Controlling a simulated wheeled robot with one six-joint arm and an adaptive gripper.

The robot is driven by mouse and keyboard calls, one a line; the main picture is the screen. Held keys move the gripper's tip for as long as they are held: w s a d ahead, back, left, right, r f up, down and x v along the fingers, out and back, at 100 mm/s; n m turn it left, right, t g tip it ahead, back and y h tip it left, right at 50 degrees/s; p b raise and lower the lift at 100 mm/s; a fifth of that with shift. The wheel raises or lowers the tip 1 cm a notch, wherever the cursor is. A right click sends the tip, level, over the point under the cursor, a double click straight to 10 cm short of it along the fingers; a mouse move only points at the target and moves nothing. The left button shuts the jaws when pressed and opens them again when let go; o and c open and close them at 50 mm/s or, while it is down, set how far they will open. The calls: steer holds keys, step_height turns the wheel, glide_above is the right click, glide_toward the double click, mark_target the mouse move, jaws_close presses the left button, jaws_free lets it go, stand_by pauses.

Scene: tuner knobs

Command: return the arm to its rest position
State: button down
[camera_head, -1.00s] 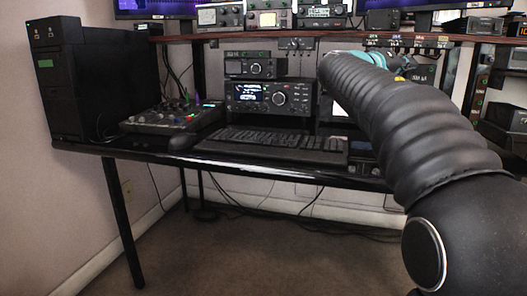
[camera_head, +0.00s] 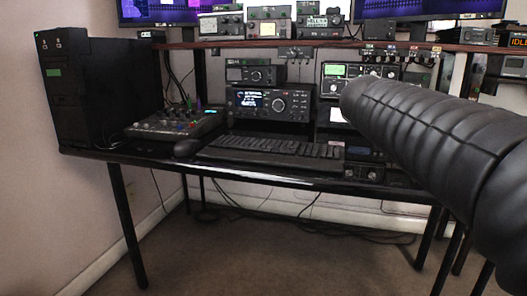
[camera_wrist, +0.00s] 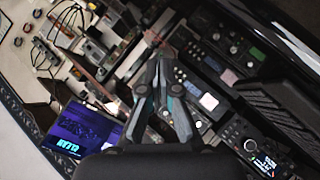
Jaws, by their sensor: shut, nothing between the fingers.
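My arm, in a black ribbed sleeve, reaches in from the right edge of the head view and points at the radio desk. Its far end hides my gripper there. In the wrist view my gripper (camera_wrist: 161,62) shows from behind, its grey fingers with teal parts closed together and holding nothing. The fingers stand in front of the radio equipment, and I see no clear contact. A large radio (camera_head: 270,102) with a lit display and a round knob sits on the desk. A smaller radio (camera_head: 256,74) is above it, and another with a green display (camera_head: 336,70) is to the right.
The black desk (camera_head: 120,156) carries a keyboard (camera_head: 270,150), a mouse (camera_head: 187,147), a mixer (camera_head: 175,124) and a black tower (camera_head: 95,90). A shelf (camera_head: 225,44) above holds small devices and monitors. The carpet (camera_head: 240,255) before the desk is open, with cables behind.

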steer(key=s+a+f+g+y+p, duration=0.1)
steer(key=s+a+f+y+p, duration=0.1)
steer(key=s+a+f+y, duration=0.2)
steer(key=s+a+f+g+y+p, duration=0.1)
steer(key=s+a+f+y, duration=0.4)
steer(key=s+a+f, duration=0.5)
steer(key=s+f+p, duration=0.1)
steer(key=s+f, duration=0.4)
steer(key=s, duration=0.3)
steer(key=shift+s+n+y+p, duration=0.15)
steer(key=shift+n+y+p, duration=0.15)
steer(key=shift+n, duration=0.1)
steer(key=shift+a+f, duration=0.1)
